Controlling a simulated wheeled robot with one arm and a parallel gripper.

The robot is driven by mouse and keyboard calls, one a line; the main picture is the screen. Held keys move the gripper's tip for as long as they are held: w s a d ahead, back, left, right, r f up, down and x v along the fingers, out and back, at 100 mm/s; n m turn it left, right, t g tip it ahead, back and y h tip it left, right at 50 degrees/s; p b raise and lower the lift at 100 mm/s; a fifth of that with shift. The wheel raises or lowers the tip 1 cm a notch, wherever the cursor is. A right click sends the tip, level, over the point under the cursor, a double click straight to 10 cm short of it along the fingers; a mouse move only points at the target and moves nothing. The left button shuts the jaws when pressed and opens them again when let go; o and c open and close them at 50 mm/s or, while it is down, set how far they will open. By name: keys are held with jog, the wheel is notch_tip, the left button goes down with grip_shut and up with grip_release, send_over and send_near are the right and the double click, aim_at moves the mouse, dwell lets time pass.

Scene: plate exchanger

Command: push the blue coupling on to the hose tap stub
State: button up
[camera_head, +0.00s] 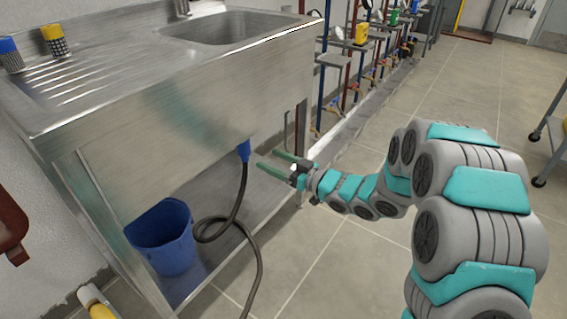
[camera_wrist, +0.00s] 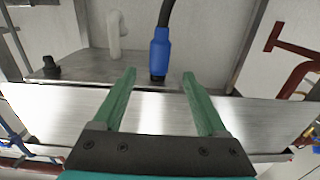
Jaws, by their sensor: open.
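The blue coupling (camera_head: 244,150) is on the upper end of a black hose (camera_head: 240,195), just below the sink's front panel. In the wrist view the blue coupling (camera_wrist: 160,50) lies beyond and between my fingertips, with the hose running up out of the picture. A short dark piece (camera_wrist: 157,77) shows at the coupling's end against the steel; I cannot tell whether it is the tap stub or how far the coupling sits on it. My gripper (camera_head: 271,159) is open and empty, pointing at the coupling from the right. It also shows in the wrist view (camera_wrist: 159,73), its green fingers apart.
The steel sink unit (camera_head: 190,95) overhangs the coupling. A blue bucket (camera_head: 163,238) stands on its lower shelf. The wrist view shows a white bent pipe (camera_wrist: 114,35) and a black fitting (camera_wrist: 50,67) at left, and red pipework (camera_wrist: 295,60) at right. Open floor (camera_head: 340,260) lies right.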

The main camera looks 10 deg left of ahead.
aim_at(249, 153)
jog(key=p+x, duration=0.1)
jog(key=x, duration=0.9)
jog(key=shift+c, duration=0.3)
grip_shut()
dwell(0.4)
jog(key=shift+f, duration=0.7)
dwell(1.6)
jog(key=shift+f+b, duration=0.9)
jog(key=shift+f, duration=1.5)
jog(key=shift+f, duration=1)
